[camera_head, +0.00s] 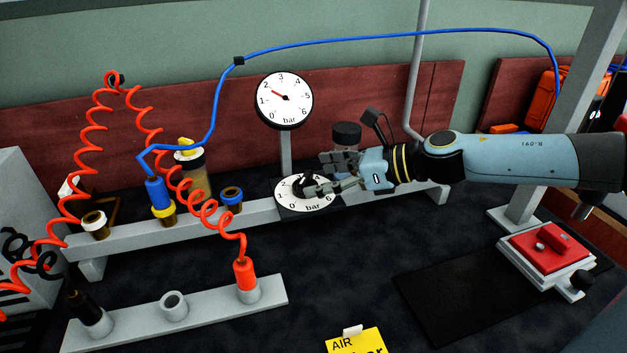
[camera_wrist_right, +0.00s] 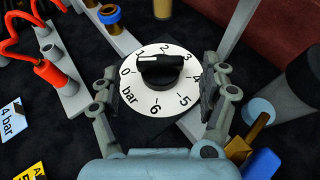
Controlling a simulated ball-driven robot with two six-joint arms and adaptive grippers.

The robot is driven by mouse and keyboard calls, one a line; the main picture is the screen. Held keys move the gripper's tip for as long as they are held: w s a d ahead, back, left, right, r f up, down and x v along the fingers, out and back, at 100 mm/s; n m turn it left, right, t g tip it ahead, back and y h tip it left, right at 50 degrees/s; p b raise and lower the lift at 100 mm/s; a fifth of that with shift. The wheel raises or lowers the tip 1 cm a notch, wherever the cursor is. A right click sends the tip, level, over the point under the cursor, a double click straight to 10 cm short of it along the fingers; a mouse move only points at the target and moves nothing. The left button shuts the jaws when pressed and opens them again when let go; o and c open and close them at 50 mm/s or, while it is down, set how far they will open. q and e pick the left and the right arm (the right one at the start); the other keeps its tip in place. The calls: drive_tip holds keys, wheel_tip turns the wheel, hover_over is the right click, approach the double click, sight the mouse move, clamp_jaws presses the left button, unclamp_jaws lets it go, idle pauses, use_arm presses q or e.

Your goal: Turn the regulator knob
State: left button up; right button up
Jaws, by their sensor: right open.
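The regulator knob is black with a white pointer mark and sits at the centre of a white dial (camera_head: 311,206) numbered in bar. In the right wrist view the knob (camera_wrist_right: 161,71) lies between my fingers, and its white mark points close to the 1 on the dial (camera_wrist_right: 140,101). My right gripper (camera_head: 309,187) reaches in from the right over the dial; in its wrist view the gripper (camera_wrist_right: 163,92) is open, its fingers apart on both sides of the knob with gaps. A round pressure gauge (camera_head: 284,99) stands behind, its red needle between 1 and 2. My left gripper is not seen.
A blue hose (camera_head: 400,35) arches overhead. A red coiled hose (camera_head: 184,180) and fittings stand to the left on grey rails (camera_head: 120,317). A yellow card (camera_head: 356,341) is at the front. A red block (camera_head: 545,244) sits on a stand at right. The dark table between is clear.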

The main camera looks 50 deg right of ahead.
sight(306, 180)
drive_tip(key=shift+x, duration=1.2)
